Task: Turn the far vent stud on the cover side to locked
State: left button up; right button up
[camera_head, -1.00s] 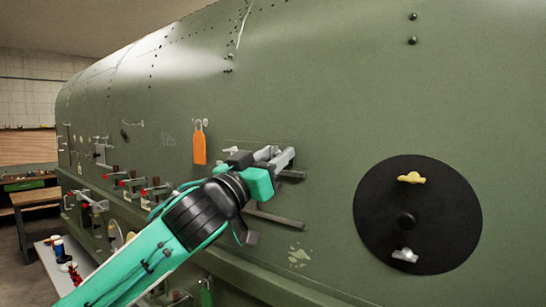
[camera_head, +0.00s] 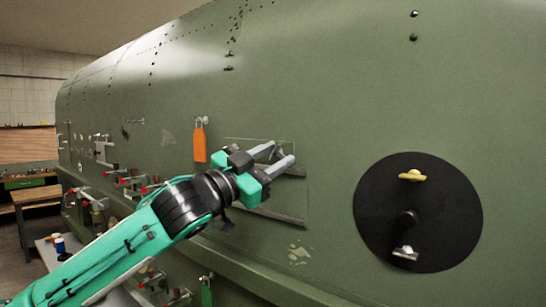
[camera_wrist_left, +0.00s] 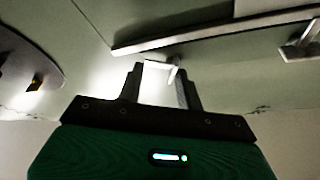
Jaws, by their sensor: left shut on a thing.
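My left gripper (camera_head: 281,155) is at the fuselage side, at a panel with dark horizontal rails (camera_head: 270,216). In the left wrist view its two fingers (camera_wrist_left: 160,88) stand either side of a small pale vent stud (camera_wrist_left: 173,68), just below a long rail. The gripper is shut on this stud. The gripper covers the stud in the head view, and its locked or unlocked position cannot be read. My right gripper is not in view.
A black round plate (camera_head: 440,215) with a yellow wing knob (camera_head: 411,175) and a silver one (camera_head: 405,252) is to the right. An orange tag (camera_head: 199,145) hangs left of the gripper. Several red-tipped fittings line the fuselage further left. A workbench (camera_head: 35,195) stands at far left.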

pick_arm(q)
jog(key=shift+m+g, duration=0.3)
jog(key=shift+m, duration=0.5)
jog(key=shift+g+h, duration=0.3)
jog(key=o, duration=1)
jog(key=shift+s+a+f+b, duration=0.2)
jog(key=shift+a+f+b, duration=0.15)
jog(key=shift+b, duration=0.05)
jog(key=shift+b+v, duration=3.1)
jog(key=shift+v, duration=3.35)
jog(key=shift+s+r, duration=0.15)
